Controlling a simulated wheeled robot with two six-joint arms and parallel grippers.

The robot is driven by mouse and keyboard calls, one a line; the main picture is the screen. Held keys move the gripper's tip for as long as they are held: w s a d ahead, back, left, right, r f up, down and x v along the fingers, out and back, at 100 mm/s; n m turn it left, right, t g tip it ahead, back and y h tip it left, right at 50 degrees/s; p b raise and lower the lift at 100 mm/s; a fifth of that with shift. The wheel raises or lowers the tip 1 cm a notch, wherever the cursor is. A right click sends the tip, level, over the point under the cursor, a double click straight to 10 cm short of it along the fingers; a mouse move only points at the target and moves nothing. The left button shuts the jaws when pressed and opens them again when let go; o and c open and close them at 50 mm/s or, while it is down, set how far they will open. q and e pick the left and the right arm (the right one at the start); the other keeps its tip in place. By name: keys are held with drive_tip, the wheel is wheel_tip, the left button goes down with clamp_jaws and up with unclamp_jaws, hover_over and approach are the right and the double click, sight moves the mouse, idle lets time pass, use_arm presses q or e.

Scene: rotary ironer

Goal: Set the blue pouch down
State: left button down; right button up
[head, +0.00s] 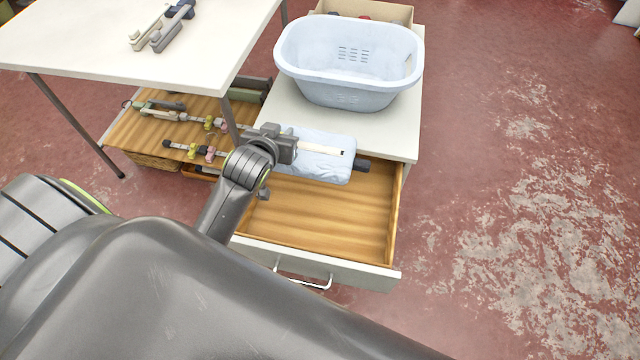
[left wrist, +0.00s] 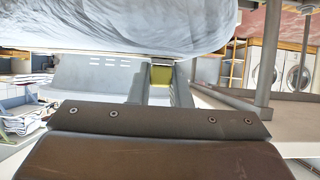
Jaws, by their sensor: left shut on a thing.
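The pale blue pouch (head: 310,170) is in my left gripper (head: 352,159), above the back part of the open wooden drawer (head: 320,220). The gripper is shut on it, with one pale finger lying across its top and a dark fingertip showing at its right end. In the left wrist view the pouch (left wrist: 130,25) fills the top as a wrinkled pale surface, above the gripper (left wrist: 160,85). Its underside is hidden in the head view, and I cannot tell whether it touches anything below. My right gripper is not in view.
A pale blue laundry basket (head: 348,70) stands on the white cabinet top (head: 395,135) behind the drawer. A white table (head: 90,55) with grey and beige tools (head: 162,25) is at upper left. A wooden shelf (head: 135,135) with several tools lies beneath it. Visible drawer floor is clear.

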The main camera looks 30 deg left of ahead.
use_arm(q)
drive_tip(key=w+f+b, duration=0.1)
drive_tip(key=f+b, duration=0.1)
drive_tip(key=f, duration=0.3)
drive_tip(key=w+f+b, duration=0.1)
drive_tip(key=f+b, duration=0.1)
drive_tip(key=f, duration=0.2)
drive_tip(key=w+f+b, duration=0.2)
drive_tip(key=f, duration=0.3)
drive_tip(key=shift+a+f, duration=0.35)
drive_tip(key=shift+a, duration=0.05)
drive_tip(key=shift+r, duration=0.1)
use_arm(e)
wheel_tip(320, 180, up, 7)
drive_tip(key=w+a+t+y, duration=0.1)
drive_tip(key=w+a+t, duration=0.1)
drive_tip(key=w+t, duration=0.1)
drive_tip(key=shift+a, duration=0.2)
use_arm(q)
drive_tip(key=shift+f, duration=0.65)
drive_tip(key=c, duration=1.3)
unclamp_jaws()
drive_tip(key=shift+c, duration=0.2)
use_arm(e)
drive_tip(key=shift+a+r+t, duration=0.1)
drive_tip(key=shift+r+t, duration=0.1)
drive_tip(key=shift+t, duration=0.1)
